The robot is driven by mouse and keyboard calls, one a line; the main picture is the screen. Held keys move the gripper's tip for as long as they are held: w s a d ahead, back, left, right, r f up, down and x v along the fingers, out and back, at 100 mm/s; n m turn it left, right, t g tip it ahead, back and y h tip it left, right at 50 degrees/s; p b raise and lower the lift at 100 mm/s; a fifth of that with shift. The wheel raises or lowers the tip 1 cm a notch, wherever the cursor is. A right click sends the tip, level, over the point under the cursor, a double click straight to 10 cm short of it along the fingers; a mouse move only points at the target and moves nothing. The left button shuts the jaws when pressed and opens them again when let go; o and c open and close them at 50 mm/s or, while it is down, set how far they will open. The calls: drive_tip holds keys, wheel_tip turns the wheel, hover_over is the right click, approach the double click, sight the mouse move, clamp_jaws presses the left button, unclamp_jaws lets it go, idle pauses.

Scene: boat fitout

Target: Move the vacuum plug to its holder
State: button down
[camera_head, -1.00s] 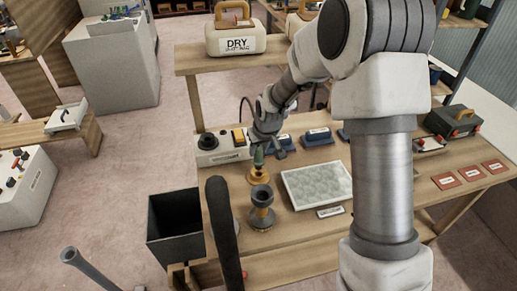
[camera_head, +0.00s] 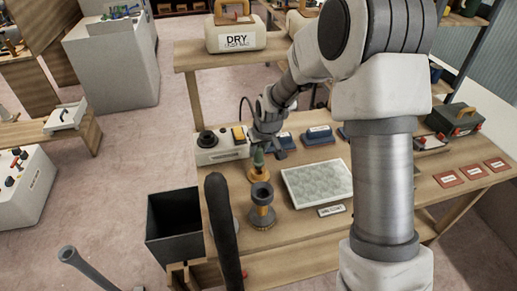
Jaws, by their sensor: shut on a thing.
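A small plug with a dark green top (camera_head: 258,158) stands upright at the left end of the wooden workbench. Below the green part is an orange, flared base (camera_head: 257,175); I cannot tell whether this is part of the plug or a stand under it. My gripper (camera_head: 260,149) reaches down from above and is shut on the green top; its fingertips are small and partly hidden. Just in front stands a dark cup-topped post with an orange band and round foot (camera_head: 262,207), perhaps the holder. Its top looks open and empty.
A white box with a black knob and yellow switch (camera_head: 221,147) stands behind left. A pale textured panel (camera_head: 317,183) lies to the right, with blue blocks (camera_head: 318,135) behind. A dark bin (camera_head: 172,225) is left of the bench. The "DRY" container (camera_head: 236,38) sits on the shelf above.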

sight(259, 156)
drive_tip(key=shift+f+b, duration=1.2)
drive_tip(key=shift+f, duration=0.35)
drive_tip(key=c, duration=0.5)
unclamp_jaws()
drive_tip(key=shift+r, duration=0.1)
